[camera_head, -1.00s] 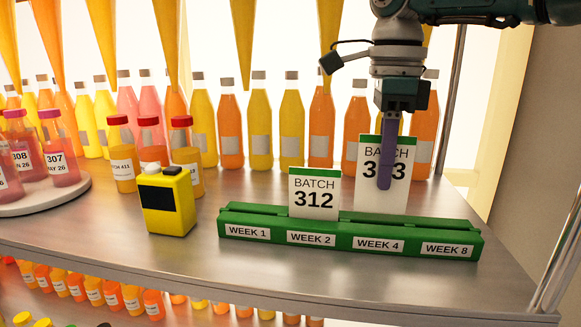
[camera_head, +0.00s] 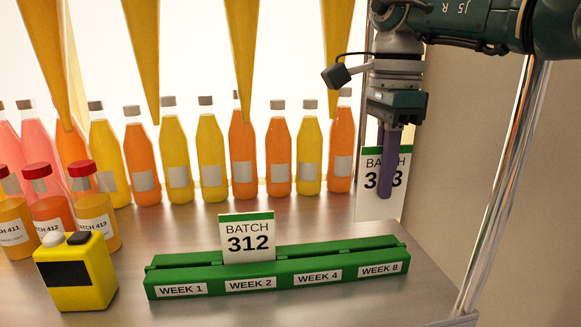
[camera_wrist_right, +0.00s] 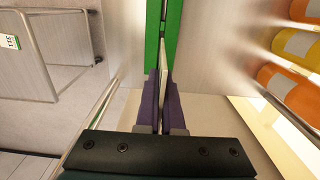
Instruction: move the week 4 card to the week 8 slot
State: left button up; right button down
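The green rack (camera_head: 218,286) stands on the metal shelf with labels WEEK 1, WEEK 2, WEEK 4 and WEEK 8 (camera_head: 380,269). My right gripper (camera_head: 388,178) is shut on a white card (camera_head: 370,205) with a green top band; a purple finger hides its middle digit. The card hangs upright, clear of the rack, near its right, WEEK 8 end. In the right wrist view the card (camera_wrist_right: 164,58) is edge-on between the two purple fingers, over the green rack (camera_wrist_right: 174,25). The BATCH 312 card (camera_head: 247,243) stands at WEEK 2. My left gripper is out of view.
A yellow device (camera_head: 85,285) stands left of the rack, near red-capped bottles (camera_head: 97,222). A row of juice bottles (camera_head: 209,155) lines the back. A metal post (camera_head: 500,190) rises at the shelf's right edge. WEEK 1 and WEEK 4 hold no card.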

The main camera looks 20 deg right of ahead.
aim_at(378, 216)
jog(key=shift+f+b, duration=1.35)
jog(key=shift+f, duration=0.7)
jog(key=shift+f+b, duration=0.65)
jog(key=shift+b, duration=0.1)
jog(key=shift+f+b, duration=0.5)
jog(key=shift+f, duration=0.05)
jog(key=shift+f+b, duration=0.75)
jog(key=c, duration=1)
grip_release()
